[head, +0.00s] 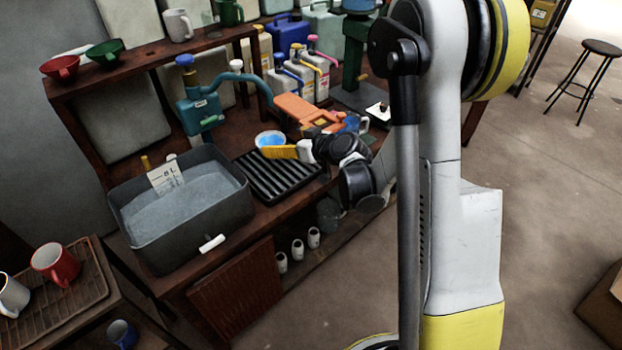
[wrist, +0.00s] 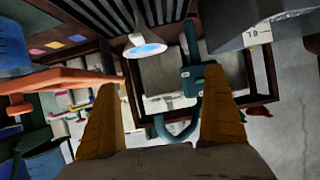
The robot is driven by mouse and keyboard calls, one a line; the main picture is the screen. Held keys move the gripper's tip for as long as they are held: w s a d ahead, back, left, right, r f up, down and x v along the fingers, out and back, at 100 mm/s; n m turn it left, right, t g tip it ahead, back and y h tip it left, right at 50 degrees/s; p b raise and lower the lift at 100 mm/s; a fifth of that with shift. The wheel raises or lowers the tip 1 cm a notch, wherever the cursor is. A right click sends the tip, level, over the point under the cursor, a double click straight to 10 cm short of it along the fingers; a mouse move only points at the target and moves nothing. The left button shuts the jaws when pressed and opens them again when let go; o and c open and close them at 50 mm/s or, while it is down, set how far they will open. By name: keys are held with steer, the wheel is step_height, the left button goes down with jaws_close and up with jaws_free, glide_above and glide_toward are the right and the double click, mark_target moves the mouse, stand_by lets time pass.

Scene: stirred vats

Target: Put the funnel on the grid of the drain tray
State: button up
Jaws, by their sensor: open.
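The funnel (head: 270,139), white-rimmed with a blue inside, is upright at the back edge of the drain tray. It also shows in the wrist view (wrist: 146,50), mouth toward me and short spout toward the black grid (wrist: 112,14). I cannot tell whether it touches the grid. The drain tray (head: 278,176) has dark parallel bars and looks empty otherwise. My gripper (head: 283,152) is over the tray's back right part. In the wrist view its yellow fingers (wrist: 162,105) are wide apart, with the funnel beyond their tips, apparently clear of both.
A grey vat (head: 180,205) of liquid stands left of the tray. A teal pump (head: 200,108) rises behind it. An orange piece (head: 298,110) and several jugs (head: 300,75) crowd the back right. A shelf above holds a red bowl-like piece (head: 60,68) and a green one (head: 105,51).

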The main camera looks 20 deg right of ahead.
steer(key=s+a+r+m+g+h, duration=0.1)
steer(key=s+a+r+g, duration=0.15)
steer(key=s+r, duration=0.35)
steer(key=s+a+r+g+h, duration=0.1)
steer(key=s+a+r, duration=0.25)
steer(key=s, duration=0.55)
steer(key=s+d+m+g+h, duration=0.2)
steer(key=s, duration=1.4)
steer(key=shift+d+r+h, duration=0.15)
steer(key=shift+r+h, duration=0.15)
steer(key=shift+r, duration=0.15)
steer(key=shift+d, duration=0.1)
